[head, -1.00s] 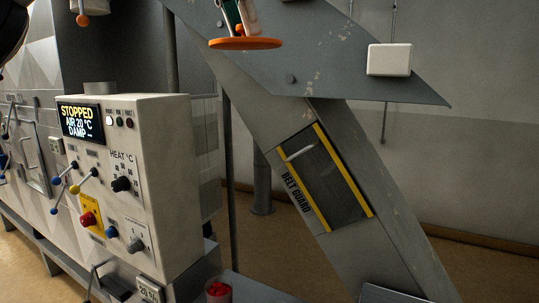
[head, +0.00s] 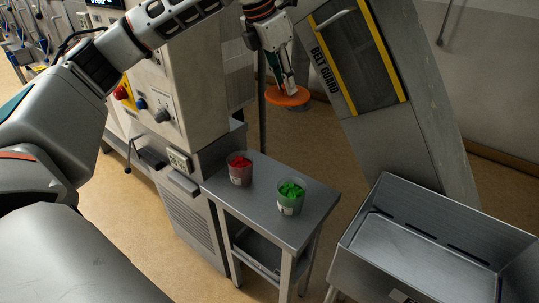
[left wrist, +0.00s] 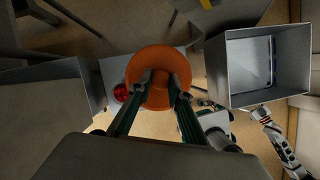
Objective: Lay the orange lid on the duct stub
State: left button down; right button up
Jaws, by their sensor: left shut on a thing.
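My left gripper (head: 289,84) points down and is shut on the orange lid (head: 290,97), a thin round disc. It holds the lid in the air, left of the belt guard's lower end and beyond the small table in the head view. In the left wrist view both fingers (left wrist: 159,84) reach over the lid (left wrist: 157,62), which looks nearly flat. I cannot make out the duct stub in the present views. An arm, probably my right, shows at the lower right of the left wrist view; its gripper's state is unclear.
A small grey table (head: 262,208) carries a cup of red pieces (head: 240,172) and a cup of green pieces (head: 290,202). The control cabinet (head: 205,110) stands left, the sloping belt guard (head: 362,50) right. An open metal bin (head: 425,262) is at the lower right.

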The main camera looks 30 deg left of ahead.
pick_arm(q)
jog(key=b, duration=0.2)
send_over(272, 188)
jog(key=s, duration=0.2)
notch_tip(272, 188, down, 14)
jog(key=shift+n, duration=0.3)
jog(key=f, duration=1.4)
jog(key=shift+w+a+f, duration=0.2)
jog(key=shift+a+f, duration=0.15)
jog(key=shift+f+b, duration=0.3)
jog(key=shift+f, duration=2.1)
jog(key=shift+f, duration=0.1)
jog(key=c, duration=1.8)
grip_release()
jog(key=shift+c, duration=0.2)
